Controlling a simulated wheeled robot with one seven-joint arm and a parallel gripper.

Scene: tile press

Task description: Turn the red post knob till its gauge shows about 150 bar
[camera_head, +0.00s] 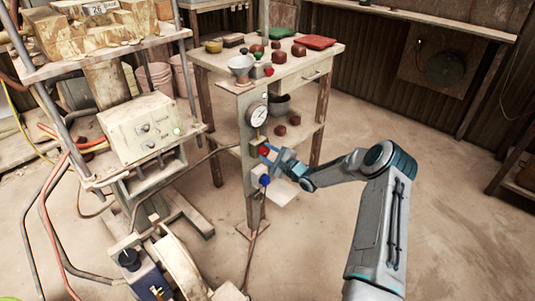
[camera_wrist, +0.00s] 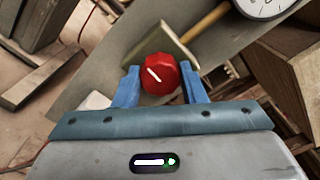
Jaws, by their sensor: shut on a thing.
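The red post knob (camera_head: 264,150) sits on the front of the upright post (camera_head: 250,199), below the round white gauge (camera_head: 257,115). In the wrist view the knob (camera_wrist: 161,74) carries a slanted white mark running from upper left to lower right. My gripper (camera_wrist: 165,85) has its two blue fingers on either side of the knob and is shut on it. My gripper (camera_head: 272,153) also shows small in the head view. The gauge (camera_wrist: 268,4) is cut off at the top of the wrist view. Its dial is too small to read in the head view.
A blue knob (camera_head: 265,180) is lower on the same post. A wooden table (camera_head: 217,65) with bowls and reddish lumps stands behind. A press with a cream control box (camera_head: 139,128) stands at the left, with hoses beside it. The floor (camera_head: 440,200) at the right is clear.

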